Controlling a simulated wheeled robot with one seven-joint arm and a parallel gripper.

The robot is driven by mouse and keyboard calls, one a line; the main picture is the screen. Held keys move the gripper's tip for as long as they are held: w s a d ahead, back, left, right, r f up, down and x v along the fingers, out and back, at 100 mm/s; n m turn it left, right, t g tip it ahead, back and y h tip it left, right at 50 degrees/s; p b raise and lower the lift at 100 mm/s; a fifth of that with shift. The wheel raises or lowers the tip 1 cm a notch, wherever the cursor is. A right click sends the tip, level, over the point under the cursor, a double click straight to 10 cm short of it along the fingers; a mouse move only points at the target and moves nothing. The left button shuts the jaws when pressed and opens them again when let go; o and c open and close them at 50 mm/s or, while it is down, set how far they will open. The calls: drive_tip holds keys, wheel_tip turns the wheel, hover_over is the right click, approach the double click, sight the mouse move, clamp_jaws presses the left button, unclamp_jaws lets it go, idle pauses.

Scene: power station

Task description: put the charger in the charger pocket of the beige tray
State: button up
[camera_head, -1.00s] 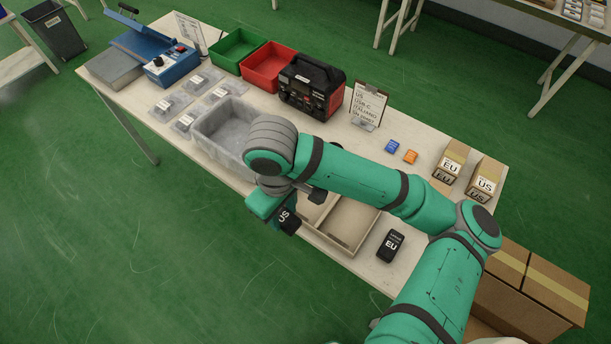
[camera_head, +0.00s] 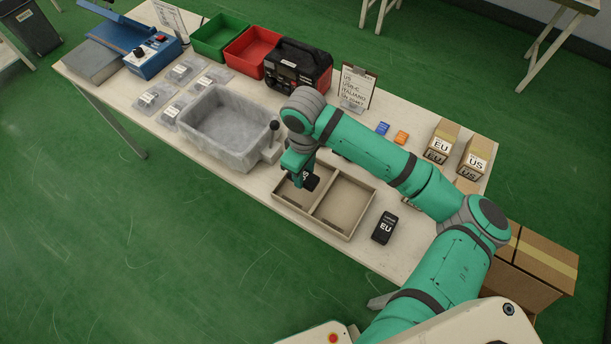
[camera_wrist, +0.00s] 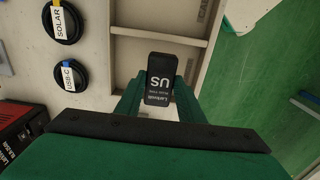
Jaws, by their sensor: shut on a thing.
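My gripper (camera_wrist: 160,90) is shut on a black charger marked US (camera_wrist: 159,70), held between its two green fingers. In the head view the charger (camera_head: 311,182) hangs over the left compartment of the beige tray (camera_head: 352,239). The tray has two compartments with a divider between them, and its right compartment looks empty. The arm covers part of the tray's back side. In the wrist view the charger overlaps one compartment near the divider (camera_wrist: 190,41). Its exact height above the tray floor is hard to tell.
A black charger marked EU (camera_head: 385,228) lies right of the tray. A grey bin (camera_head: 225,146) stands left of it. Coiled cables labelled SOLAR (camera_wrist: 61,22) and USB-C (camera_wrist: 71,76) lie beside the tray. A black power station (camera_head: 298,66) stands behind.

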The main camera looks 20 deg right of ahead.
sight(306, 173)
drive_tip(key=shift+w+d+f, duration=0.25)
drive_tip(key=shift+f, duration=0.2)
drive_tip(key=shift+w+f, duration=0.1)
drive_tip(key=shift+f, duration=1.55)
drive_tip(key=shift+f, duration=0.2)
drive_tip(key=o, duration=1.3)
drive_tip(key=shift+d, duration=0.1)
drive_tip(key=shift+r, duration=0.15)
